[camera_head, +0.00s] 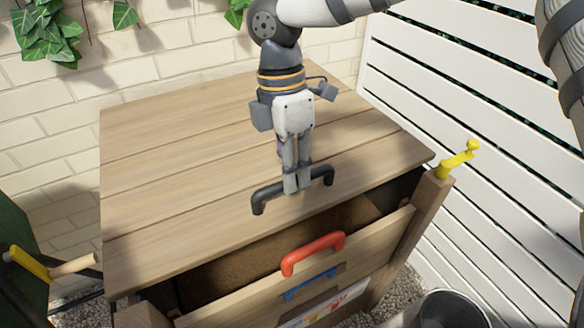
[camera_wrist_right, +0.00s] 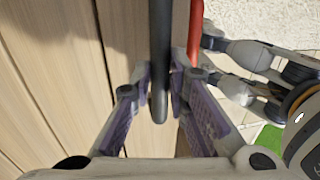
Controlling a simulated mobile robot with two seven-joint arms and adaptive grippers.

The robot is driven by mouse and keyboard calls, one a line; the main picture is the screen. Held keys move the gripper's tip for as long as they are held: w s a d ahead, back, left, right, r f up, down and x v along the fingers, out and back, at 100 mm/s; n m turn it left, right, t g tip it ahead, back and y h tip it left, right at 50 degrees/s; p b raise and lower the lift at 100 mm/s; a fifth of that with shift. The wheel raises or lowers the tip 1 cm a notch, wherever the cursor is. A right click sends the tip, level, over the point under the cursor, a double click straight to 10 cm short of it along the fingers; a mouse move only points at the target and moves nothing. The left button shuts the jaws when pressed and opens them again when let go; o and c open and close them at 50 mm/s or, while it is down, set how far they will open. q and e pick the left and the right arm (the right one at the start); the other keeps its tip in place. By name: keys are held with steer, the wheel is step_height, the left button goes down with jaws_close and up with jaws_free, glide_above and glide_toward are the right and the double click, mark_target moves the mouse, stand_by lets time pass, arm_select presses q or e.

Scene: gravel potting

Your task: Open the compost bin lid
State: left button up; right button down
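The compost bin lid (camera_head: 190,150) is a wide panel of wooden planks over the bin. A black handle (camera_head: 268,195) is fixed near its front edge. My right gripper (camera_head: 297,184) reaches down to this handle. In the right wrist view the black bar (camera_wrist_right: 159,60) runs between the fingers, which are closed in around it. The lid lies about level, with a dark gap below its front edge. My left gripper (camera_wrist_right: 210,58) shows only at the right of the right wrist view, its fingers apart, near a red handle, with nothing seen between them.
The front panel (camera_head: 240,308) carries a red handle (camera_head: 313,252) and a blue one (camera_head: 308,286). A brick wall is behind, a white fence (camera_head: 480,130) right, a metal bucket (camera_head: 445,308) front right.

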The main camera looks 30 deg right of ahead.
steer(key=shift+w+r+g, duration=0.25)
steer(key=shift+r+g, duration=0.05)
steer(key=shift+r, duration=0.3)
steer(key=shift+w+r+g, duration=0.3)
steer(key=shift+r, duration=0.3)
steer(key=shift+w+r+g, duration=0.25)
steer(key=shift+r+g, duration=0.05)
steer(key=shift+r, duration=0.3)
arm_select(q)
steer(key=shift+s+f+g+b, duration=0.3)
steer(key=shift+s+f+b, duration=0.5)
steer(key=shift+s+f, duration=0.15)
arm_select(e)
steer(key=w+r+g, duration=0.1)
steer(key=w+r, duration=0.3)
steer(key=r, duration=0.3)
steer(key=shift+r, duration=0.35)
arm_select(q)
steer(key=shift+c, duration=0.6)
arm_select(e)
steer(key=shift+w+a, duration=0.1)
